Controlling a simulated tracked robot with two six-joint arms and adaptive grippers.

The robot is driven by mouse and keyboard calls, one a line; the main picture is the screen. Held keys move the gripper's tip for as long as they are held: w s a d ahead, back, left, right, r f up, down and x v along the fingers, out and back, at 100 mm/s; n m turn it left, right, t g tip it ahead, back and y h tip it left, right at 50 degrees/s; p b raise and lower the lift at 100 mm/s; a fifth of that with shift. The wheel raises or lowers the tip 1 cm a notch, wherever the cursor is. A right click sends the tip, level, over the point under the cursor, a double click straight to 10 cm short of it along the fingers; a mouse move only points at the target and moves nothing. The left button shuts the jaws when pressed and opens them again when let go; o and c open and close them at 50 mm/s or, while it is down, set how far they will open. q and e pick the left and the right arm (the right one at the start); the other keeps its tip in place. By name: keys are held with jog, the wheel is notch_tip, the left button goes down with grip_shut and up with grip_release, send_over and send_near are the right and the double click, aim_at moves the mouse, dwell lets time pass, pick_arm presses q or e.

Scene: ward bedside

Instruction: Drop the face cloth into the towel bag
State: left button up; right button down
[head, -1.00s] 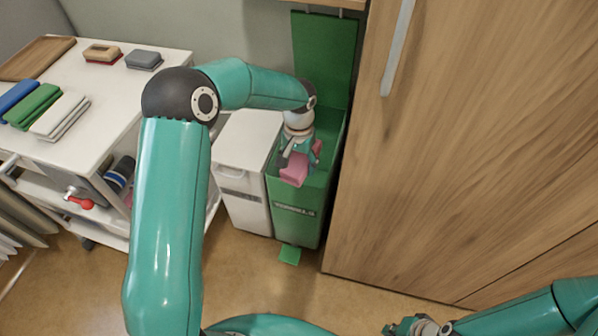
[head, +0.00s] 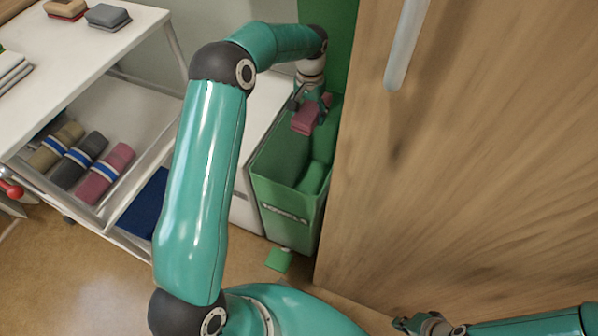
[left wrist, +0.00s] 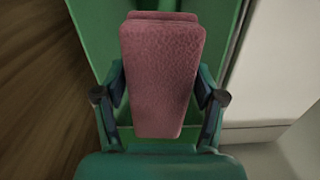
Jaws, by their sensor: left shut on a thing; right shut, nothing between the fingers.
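The pink face cloth (head: 306,118) is a folded block held by my left gripper (head: 309,102), which is shut on it. It is over the back part of the open green towel bag (head: 287,200), apart from the bottom as far as I can tell. In the left wrist view the cloth (left wrist: 162,75) sits between both fingers (left wrist: 160,100), with green bag walls around it. A green rolled shape (head: 316,178) shows inside the bag. My right gripper (head: 415,325) is shut and empty at the bottom edge of the head view.
A wooden cabinet (head: 450,150) stands close on the bag's right. A white bin (head: 245,205) is on its left. The white trolley (head: 75,60) carries blocks on top and rolled cloths (head: 105,172) below. A green pedal (head: 279,260) juts onto the floor.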

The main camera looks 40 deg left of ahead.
pick_arm(q)
jog(key=f+b, duration=0.2)
jog(key=f, duration=0.1)
jog(key=a+f+b, duration=0.1)
jog(key=shift+s+f, duration=0.3)
jog(key=shift+s, duration=0.1)
jog(key=o, duration=1.2)
notch_tip(320, 180, up, 12)
